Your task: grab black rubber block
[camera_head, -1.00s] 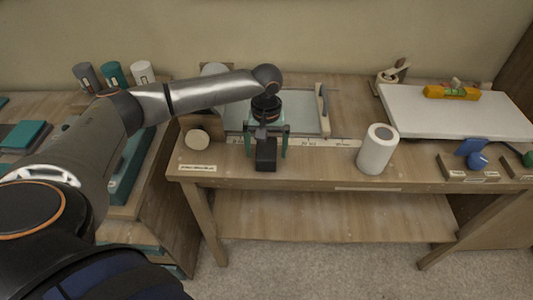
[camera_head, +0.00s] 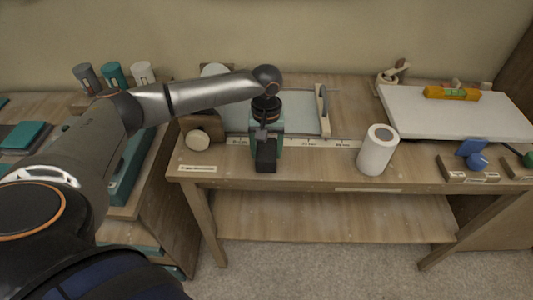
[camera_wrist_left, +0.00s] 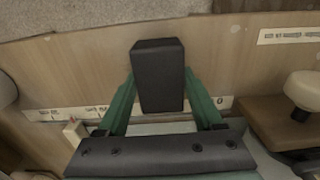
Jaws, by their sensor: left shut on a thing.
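The black rubber block (camera_head: 266,157) is at the front edge of the wooden workbench, between the green fingers of my left gripper (camera_head: 266,150). In the left wrist view the block (camera_wrist_left: 158,72) stands out beyond the fingertips, with a green finger of my left gripper (camera_wrist_left: 158,98) against each side. My left gripper is shut on the block. The wrist hides part of the block's rear in the head view. My right gripper does not show.
A white cylinder (camera_head: 376,150) stands to the right on the workbench (camera_head: 320,165). A cutting board with a ruler strip (camera_head: 315,142) lies behind the gripper. A cream round knob (camera_head: 197,140) is close on the left. A white slab (camera_head: 450,110) is at the far right.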

